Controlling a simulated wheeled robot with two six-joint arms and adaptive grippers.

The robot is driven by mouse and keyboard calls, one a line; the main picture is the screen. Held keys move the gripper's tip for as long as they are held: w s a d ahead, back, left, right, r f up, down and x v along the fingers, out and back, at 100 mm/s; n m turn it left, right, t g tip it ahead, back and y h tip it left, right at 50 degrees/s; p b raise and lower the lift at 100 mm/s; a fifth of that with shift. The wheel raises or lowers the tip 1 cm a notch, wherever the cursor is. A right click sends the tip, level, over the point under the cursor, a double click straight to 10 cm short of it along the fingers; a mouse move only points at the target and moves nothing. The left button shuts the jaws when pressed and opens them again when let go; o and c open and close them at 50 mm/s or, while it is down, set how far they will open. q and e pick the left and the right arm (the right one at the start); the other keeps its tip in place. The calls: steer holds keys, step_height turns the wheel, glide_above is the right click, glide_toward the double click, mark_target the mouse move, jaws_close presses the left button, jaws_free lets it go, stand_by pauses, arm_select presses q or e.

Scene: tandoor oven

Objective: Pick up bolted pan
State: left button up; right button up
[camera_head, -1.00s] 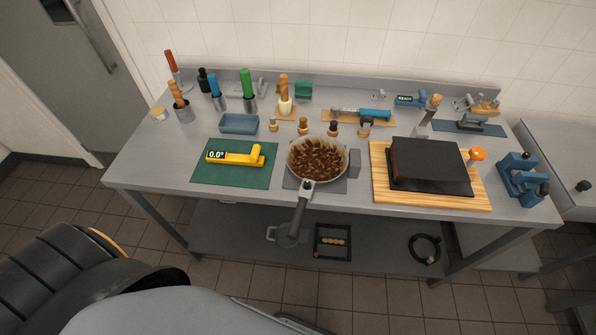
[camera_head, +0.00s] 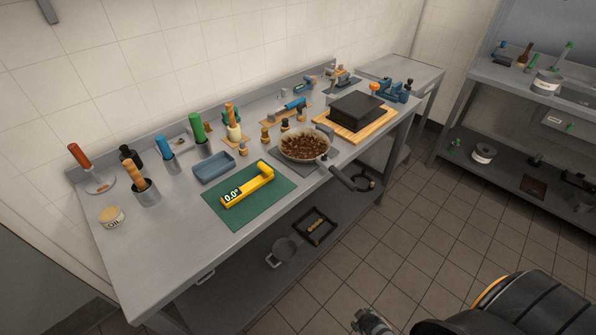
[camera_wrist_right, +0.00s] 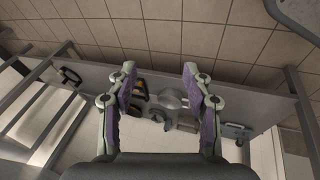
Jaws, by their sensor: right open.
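The pan (camera_head: 327,155) sits on a grey mat (camera_head: 289,165) near the front edge of the metal table in the head view. It is round and light-rimmed and holds brown chunks. My left gripper is not in view.
A green mat (camera_head: 220,211) with a yellow tool (camera_head: 247,186) lies left of the pan. A wooden board (camera_head: 334,128) with a black block (camera_head: 356,108) is to its right. A lower shelf holds a pot (camera_head: 283,251) and a black tray (camera_head: 315,226). Tiled floor in front is clear.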

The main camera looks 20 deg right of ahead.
steer(key=w+d+r+n+t+h+b, duration=0.1)
steer(key=w+r, duration=0.1)
steer(key=w, duration=0.3)
steer(key=w+d+r+n+t+b, duration=0.1)
steer(key=w+r+t, duration=0.15)
steer(key=w, duration=0.25)
steer(key=n+t+h+b, duration=0.2)
steer(key=n+t+b, duration=0.4)
steer(key=n+t, duration=0.35)
glide_toward(336, 173)
steer(key=shift+m, duration=0.25)
steer(key=x, duration=0.1)
steer(key=p+x, duration=0.1)
steer(key=x, duration=0.3)
steer(key=shift+w+d+f, duration=0.15)
steer(key=shift+d+f, duration=0.25)
steer(key=shift+d, duration=0.05)
steer(key=p+x, duration=0.1)
steer(key=x, duration=0.4)
steer(key=shift+w+a+p, duration=0.15)
steer(key=shift+w+p, duration=0.05)
steer(key=shift+p, duration=0.2)
steer(key=shift+w+f, duration=0.15)
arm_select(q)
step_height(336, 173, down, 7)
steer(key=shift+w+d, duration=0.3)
arm_select(e)
steer(key=shift+c, duration=0.2)
